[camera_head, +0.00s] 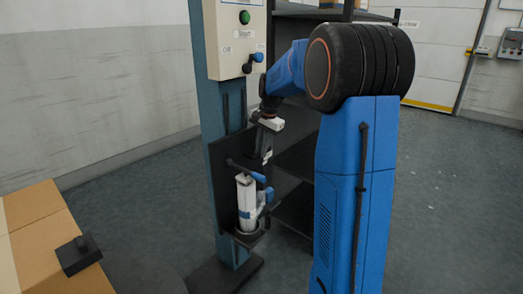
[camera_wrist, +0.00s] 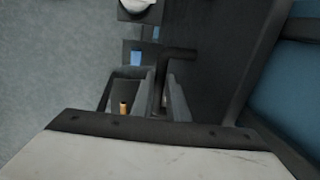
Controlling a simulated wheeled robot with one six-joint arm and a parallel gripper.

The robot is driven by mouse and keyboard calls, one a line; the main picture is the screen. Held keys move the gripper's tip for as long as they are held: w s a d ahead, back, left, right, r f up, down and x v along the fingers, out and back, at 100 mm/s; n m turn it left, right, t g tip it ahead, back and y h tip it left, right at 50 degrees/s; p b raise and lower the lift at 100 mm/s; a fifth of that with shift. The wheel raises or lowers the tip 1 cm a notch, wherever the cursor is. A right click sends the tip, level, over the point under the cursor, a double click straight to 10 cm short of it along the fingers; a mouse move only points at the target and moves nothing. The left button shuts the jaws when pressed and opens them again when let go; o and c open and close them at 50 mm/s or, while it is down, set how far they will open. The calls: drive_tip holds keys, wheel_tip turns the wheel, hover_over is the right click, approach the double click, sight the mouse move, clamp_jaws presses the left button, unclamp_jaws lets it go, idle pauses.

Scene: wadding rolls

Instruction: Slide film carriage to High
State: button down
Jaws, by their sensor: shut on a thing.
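The film carriage (camera_head: 222,170) is a dark plate on the blue-green mast (camera_head: 208,100). It carries an upright white film roll (camera_head: 244,200) with blue parts beside it. My gripper (camera_head: 267,152) is at the carriage's upper right side, above the roll. In the wrist view, my gripper's fingers (camera_wrist: 152,98) are closed around a bent dark handle bar (camera_wrist: 180,54) that comes off the dark plate (camera_wrist: 215,50). The exact contact is partly hidden by the gripper body. The roll's top (camera_wrist: 137,5) shows at the upper edge of the wrist view.
A control box (camera_head: 236,40) with a green button and a blue-knobbed switch sits high on the mast. Dark shelves (camera_head: 295,205) stand behind my arm. Cardboard boxes (camera_head: 35,225) are at lower left, with a small black block (camera_head: 78,256) on them. Floor left of the mast is clear.

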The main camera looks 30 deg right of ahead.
drive_tip(key=c, duration=1.7)
unclamp_jaws()
drive_tip(key=shift+r, duration=0.4)
drive_tip(key=shift+f, duration=0.1)
drive_tip(key=r, duration=0.4)
drive_tip(key=s+r, duration=0.1)
drive_tip(key=r, duration=0.3)
drive_tip(key=s+r, duration=0.1)
drive_tip(key=r, duration=0.2)
drive_tip(key=shift+s+d+r, duration=0.1)
drive_tip(key=shift+d+r, duration=0.3)
